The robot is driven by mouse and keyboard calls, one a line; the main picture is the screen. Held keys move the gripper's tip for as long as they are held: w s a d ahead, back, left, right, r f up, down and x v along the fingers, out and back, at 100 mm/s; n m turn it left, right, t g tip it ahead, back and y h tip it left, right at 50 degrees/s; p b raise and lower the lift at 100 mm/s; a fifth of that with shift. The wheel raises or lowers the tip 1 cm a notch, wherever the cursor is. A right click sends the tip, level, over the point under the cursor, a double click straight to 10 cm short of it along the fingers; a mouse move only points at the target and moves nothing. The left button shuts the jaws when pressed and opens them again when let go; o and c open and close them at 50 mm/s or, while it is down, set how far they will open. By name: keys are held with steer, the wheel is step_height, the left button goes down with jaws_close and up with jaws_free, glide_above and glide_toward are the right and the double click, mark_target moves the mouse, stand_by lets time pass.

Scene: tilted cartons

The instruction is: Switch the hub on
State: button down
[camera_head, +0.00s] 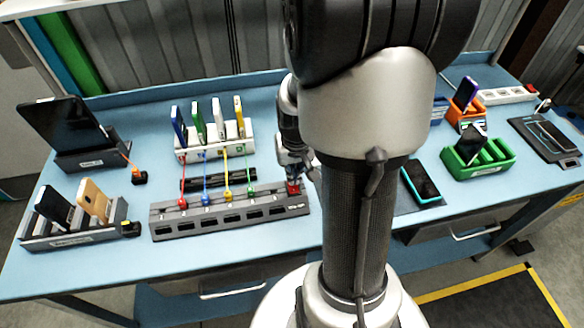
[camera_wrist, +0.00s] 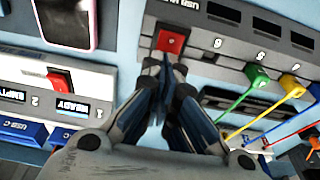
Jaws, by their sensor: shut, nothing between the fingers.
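The hub (camera_head: 232,213) is a long grey bar with a row of numbered ports, lying near the front of the blue table. Its red switch (camera_head: 293,187) is at its right end; the wrist view shows the switch (camera_wrist: 172,39) with a small mark on it. My gripper (camera_wrist: 166,62) is shut and empty, its fingertips right at the switch's lower edge in the wrist view. I cannot tell whether they touch it, or whether the switch is on. In the head view my gripper (camera_head: 295,168) is just above the switch and partly hidden by my arm.
Red, blue, yellow and green cables run from the hub to a white rack (camera_head: 214,140) of phones behind it. A white unit (camera_wrist: 95,92) with another red switch (camera_wrist: 60,80) lies beside the hub. A green rack (camera_head: 477,157) stands at right.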

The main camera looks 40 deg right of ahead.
steer(key=shift+p, duration=0.35)
steer(key=shift+w+d+f+g+y+p, duration=0.15)
steer(key=shift+w+f+g+y+p, duration=0.2)
steer(key=shift+g+p, duration=0.45)
steer(key=shift+f, duration=0.1)
steer(key=shift+s, duration=0.2)
steer(key=shift+s+a+r, duration=0.25)
steer(key=shift+s+a, duration=0.2)
steer(key=shift+s, duration=0.15)
